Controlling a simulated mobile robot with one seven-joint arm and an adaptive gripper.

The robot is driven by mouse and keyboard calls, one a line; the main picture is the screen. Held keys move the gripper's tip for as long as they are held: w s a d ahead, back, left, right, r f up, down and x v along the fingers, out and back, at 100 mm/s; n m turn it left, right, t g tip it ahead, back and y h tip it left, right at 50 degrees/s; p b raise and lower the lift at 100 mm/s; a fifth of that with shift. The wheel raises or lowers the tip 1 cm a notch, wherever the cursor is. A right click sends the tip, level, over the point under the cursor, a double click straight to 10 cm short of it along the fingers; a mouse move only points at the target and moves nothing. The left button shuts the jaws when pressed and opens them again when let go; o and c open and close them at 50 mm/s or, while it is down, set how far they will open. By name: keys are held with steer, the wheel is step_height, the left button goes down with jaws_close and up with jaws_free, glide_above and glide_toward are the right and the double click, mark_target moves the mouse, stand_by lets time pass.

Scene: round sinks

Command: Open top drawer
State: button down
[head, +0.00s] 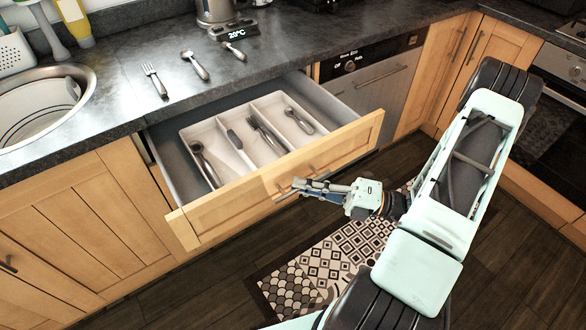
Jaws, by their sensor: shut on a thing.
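The top drawer (225,213) is pulled well out from under the dark counter. Its pale wood front faces me, tilted across the picture. Inside is a white cutlery tray (217,123) with several utensils in its compartments. The drawer's handle (308,170) is a metal bar on the middle of the front. My gripper (296,187) is at this handle, shut on it. The fingers partly hide the bar.
A fork (155,80), a spoon (195,65) and another utensil (235,50) lie on the counter (130,60). A round sink (45,100) is at left, a dishwasher (375,85) at right. A patterned rug (330,262) lies on the floor below.

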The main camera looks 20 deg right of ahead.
steer(key=shift+s+d, duration=0.25)
steer(key=shift+s, duration=0.5)
steer(key=shift+s+d, duration=0.25)
steer(key=shift+s, duration=0.45)
steer(key=c, duration=2.1)
jaws_free()
steer(key=v, duration=1.2)
